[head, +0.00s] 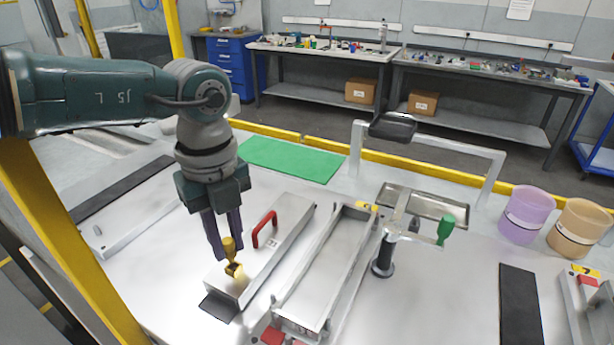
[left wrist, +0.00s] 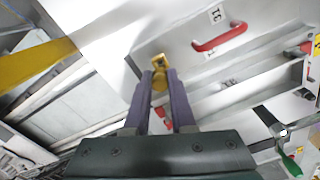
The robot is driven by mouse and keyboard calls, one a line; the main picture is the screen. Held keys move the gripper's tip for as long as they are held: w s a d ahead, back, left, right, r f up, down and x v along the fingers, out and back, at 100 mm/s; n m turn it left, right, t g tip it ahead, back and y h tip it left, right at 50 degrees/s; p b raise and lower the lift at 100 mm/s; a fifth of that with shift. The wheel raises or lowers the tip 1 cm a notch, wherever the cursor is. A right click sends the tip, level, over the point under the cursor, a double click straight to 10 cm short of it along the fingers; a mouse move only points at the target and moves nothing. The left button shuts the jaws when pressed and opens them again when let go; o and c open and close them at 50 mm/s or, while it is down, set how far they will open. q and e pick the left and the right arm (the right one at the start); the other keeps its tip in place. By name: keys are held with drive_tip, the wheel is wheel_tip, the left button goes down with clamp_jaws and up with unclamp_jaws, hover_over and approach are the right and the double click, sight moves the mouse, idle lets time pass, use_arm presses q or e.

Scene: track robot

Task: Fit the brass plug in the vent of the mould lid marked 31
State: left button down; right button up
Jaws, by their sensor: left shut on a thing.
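The mould lid (head: 284,231) is a long pale metal block with a red handle (head: 265,229). Its small white label is too small to read in the head view; in the left wrist view the label (left wrist: 217,15) appears to read 31, upside down. A square brass vent (head: 234,271) with a dark opening sits near the lid's front end; it also shows in the left wrist view (left wrist: 159,61). My left gripper (head: 227,252) is shut on the brass plug (head: 229,245), upright at the vent.
An open metal trough (head: 326,265) lies right of the lid. A clamp with a green handle (head: 446,230) stands beyond it. A green mat (head: 290,160) lies behind. Purple (head: 526,214) and orange (head: 580,228) tubs stand at the right.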

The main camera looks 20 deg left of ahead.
use_arm(q)
drive_tip(key=shift+w+f, duration=0.1)
drive_tip(key=shift+f, duration=0.15)
idle(0.6)
drive_tip(key=shift+f+b, duration=0.35)
drive_tip(key=shift+b, duration=0.15)
idle(0.6)
drive_tip(key=shift+f, duration=0.25)
drive_tip(key=shift+f+b, duration=0.4)
drive_tip(key=shift+b, duration=0.2)
idle(0.5)
drive_tip(key=c, duration=0.7)
unclamp_jaws()
